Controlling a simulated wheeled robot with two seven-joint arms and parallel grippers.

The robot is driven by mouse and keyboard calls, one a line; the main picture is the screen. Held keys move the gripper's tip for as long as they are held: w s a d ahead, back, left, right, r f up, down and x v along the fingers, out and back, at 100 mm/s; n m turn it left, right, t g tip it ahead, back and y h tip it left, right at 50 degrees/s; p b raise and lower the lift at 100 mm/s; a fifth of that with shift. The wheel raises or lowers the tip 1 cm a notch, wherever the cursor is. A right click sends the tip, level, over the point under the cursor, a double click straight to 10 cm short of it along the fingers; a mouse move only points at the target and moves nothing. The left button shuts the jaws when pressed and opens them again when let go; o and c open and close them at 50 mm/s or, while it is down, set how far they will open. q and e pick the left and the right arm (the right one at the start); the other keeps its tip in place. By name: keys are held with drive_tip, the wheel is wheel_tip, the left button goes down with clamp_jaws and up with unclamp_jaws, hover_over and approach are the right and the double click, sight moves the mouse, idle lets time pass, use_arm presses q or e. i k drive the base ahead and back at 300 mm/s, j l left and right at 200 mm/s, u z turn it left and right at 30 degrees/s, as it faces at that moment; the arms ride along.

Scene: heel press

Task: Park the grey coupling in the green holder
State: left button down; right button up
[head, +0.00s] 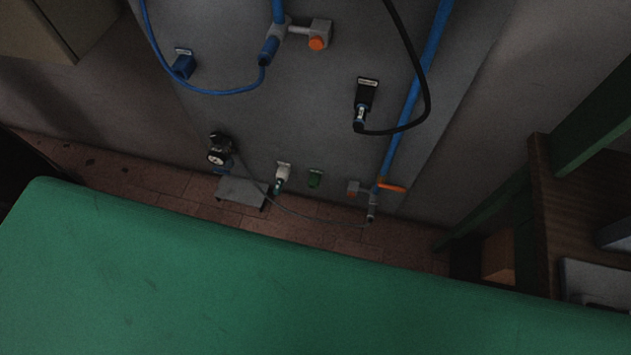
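The green holder (315,179) is a small green block low on the grey wall panel, below a small label. No coupling shows in it. Just left of it, a pale grey holder (283,172) has a small grey coupling (279,187) hanging at its lower end. A thin grey hose (320,220) sags below the holders and runs right to a fitting (371,212) under the blue pipe. Where its left end joins is too small and dark to tell. Neither of my grippers is in view.
A green surface (190,285) fills the foreground. A gauge (217,157) and a grey ledge (241,192) are left of the holders. An orange-handled valve (391,187) is right. Blue (183,67) and black (366,95) holders sit higher. A wooden shelf (560,195) stands right.

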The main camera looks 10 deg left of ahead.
sight(371, 216)
drive_tip(key=i+j, duration=0.1)
drive_tip(key=j, duration=0.4)
drive_tip(key=i+j, duration=0.1)
drive_tip(key=j, duration=0.4)
drive_tip(key=i+j, duration=0.1)
drive_tip(key=j, duration=0.85)
drive_tip(key=z, duration=1.25)
drive_tip(key=i+j, duration=0.05)
